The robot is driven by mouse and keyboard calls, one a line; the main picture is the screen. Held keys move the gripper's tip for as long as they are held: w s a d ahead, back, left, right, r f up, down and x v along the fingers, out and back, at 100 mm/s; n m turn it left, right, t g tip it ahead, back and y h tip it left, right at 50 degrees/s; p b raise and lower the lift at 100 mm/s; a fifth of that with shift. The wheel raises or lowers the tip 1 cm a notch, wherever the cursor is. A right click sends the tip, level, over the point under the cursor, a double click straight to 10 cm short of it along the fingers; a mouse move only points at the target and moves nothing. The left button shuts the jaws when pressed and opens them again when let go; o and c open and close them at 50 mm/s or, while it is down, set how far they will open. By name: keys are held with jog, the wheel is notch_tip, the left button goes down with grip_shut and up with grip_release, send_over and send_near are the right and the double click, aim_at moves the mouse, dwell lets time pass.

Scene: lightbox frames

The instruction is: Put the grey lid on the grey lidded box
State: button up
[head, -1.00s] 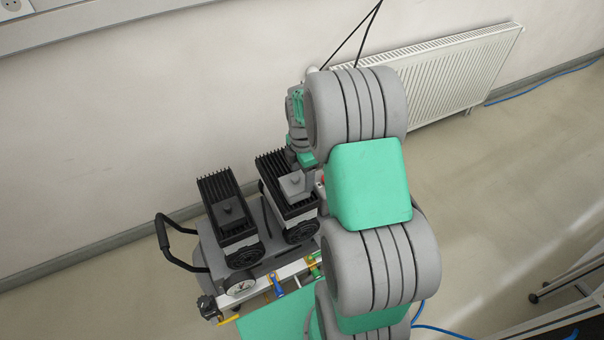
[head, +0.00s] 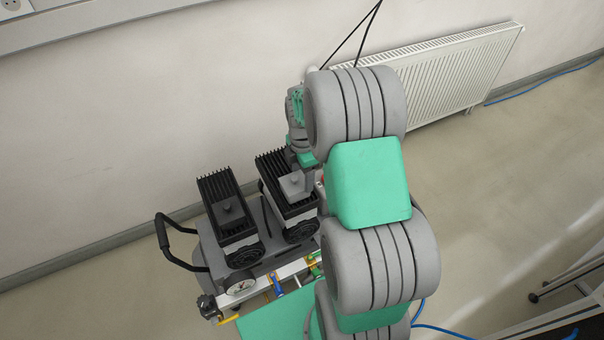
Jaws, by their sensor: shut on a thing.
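A light grey square piece with a small raised knob (head: 293,186) shows over the right black finned block; I take it to be the grey lid. Whether the grey box is under it is hidden from this angle. My gripper (head: 308,178) points down at the right side of this piece and is shut on it. The fingertips are mostly hidden by my arm. A darker grey square piece with a knob (head: 229,209) sits on the left finned block, apart from my gripper.
The two finned blocks (head: 218,184) stand on a grey machine with a black handle (head: 166,236) and a round gauge (head: 240,286). Several tools lie at its front beside a green surface (head: 270,322). A wall and a radiator (head: 455,80) are behind.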

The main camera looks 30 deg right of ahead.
dwell(0.3)
jog(key=o, duration=1.4)
jog(key=shift+o, duration=0.5)
jog(key=shift+r+p, duration=2.5)
jog(key=shift+r, duration=1.05)
jog(key=shift+c, duration=0.6)
grip_shut()
jog(key=shift+f, duration=0.2)
